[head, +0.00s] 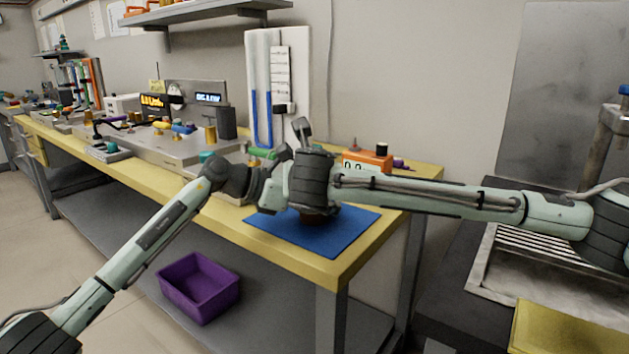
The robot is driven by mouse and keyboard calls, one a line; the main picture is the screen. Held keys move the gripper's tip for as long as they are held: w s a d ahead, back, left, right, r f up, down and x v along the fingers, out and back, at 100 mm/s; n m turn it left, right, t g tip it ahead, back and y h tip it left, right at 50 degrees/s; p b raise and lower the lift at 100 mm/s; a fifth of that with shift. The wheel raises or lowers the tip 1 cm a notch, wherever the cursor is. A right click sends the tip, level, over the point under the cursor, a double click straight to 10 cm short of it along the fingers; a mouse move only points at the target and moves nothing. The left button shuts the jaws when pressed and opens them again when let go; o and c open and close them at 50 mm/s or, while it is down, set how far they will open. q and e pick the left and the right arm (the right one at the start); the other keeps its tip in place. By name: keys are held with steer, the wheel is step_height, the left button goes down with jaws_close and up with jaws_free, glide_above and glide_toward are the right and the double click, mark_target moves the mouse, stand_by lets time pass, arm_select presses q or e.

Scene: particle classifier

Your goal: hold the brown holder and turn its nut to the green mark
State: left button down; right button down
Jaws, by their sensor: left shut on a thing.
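The brown holder (314,218) stands on a blue mat (345,235) near the table's right end. Only a small lower part of it shows beneath my right arm's wrist. My left gripper (258,184) reaches in from the left at the holder's side and is shut on it. Its fingertips are largely covered by my right wrist. My right arm comes in from the right, and its wrist is over the holder. My right gripper is hidden behind this wrist. The nut and the green mark are hidden.
An orange device (368,161) stands behind my right forearm. A metal apparatus (165,145) with several colored parts is on the table at left. A purple bin (198,287) sits on the lower shelf. The front of the blue mat is clear. A sink (530,265) is at right.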

stand_by(0.4)
steer(key=c, duration=1.2)
jaws_free()
steer(key=shift+o, duration=0.2)
steer(key=shift+s, duration=0.1)
steer(key=shift+a, duration=0.1)
steer(key=shift+s+a+r, duration=0.1)
steer(key=shift+s+r, duration=0.1)
steer(key=shift+s, duration=0.35)
steer(key=v, duration=0.6)
steer(key=shift+s+d+r, duration=0.25)
steer(key=shift+r, duration=0.1)
